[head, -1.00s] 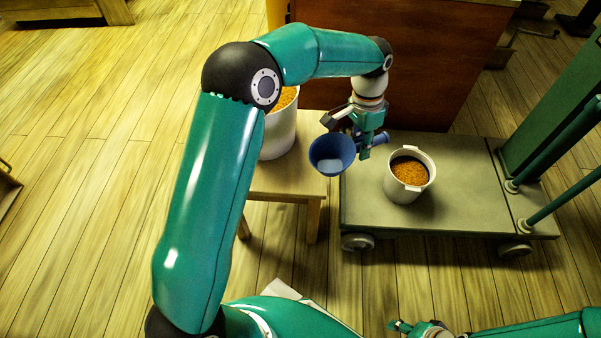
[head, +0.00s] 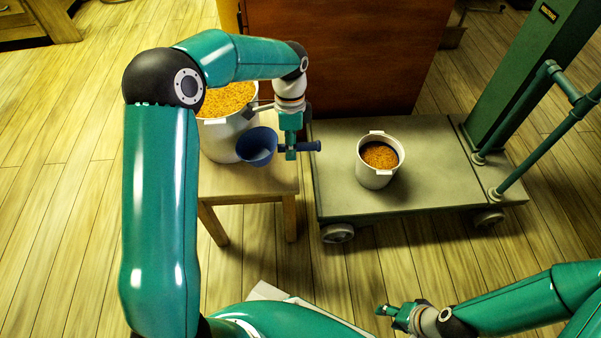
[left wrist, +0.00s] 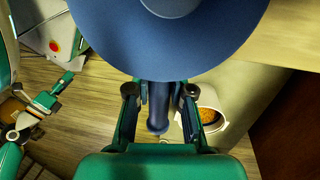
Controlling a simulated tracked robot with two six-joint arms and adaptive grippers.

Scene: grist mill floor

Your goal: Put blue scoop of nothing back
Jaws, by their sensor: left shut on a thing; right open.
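My left gripper (head: 290,152) is shut on the handle of the blue scoop (head: 257,146). The scoop's bowl faces up at the left of the gripper and shows no grain inside. It appears over the wooden stool, in front of the large white bin (head: 222,140) of orange grain. In the left wrist view the bowl (left wrist: 170,50) fills the top and the handle lies between the fingers (left wrist: 159,100). A small white bucket (head: 372,176) with grain stands on the platform scale. My right gripper (head: 388,312) is open and empty at the lower right.
The wooden stool (head: 270,186) carries the large bin and has bare top at its front. The platform scale (head: 440,185) has free room around the bucket; its green column (head: 525,70) and rails rise at the right. A brown wooden panel (head: 340,60) stands behind.

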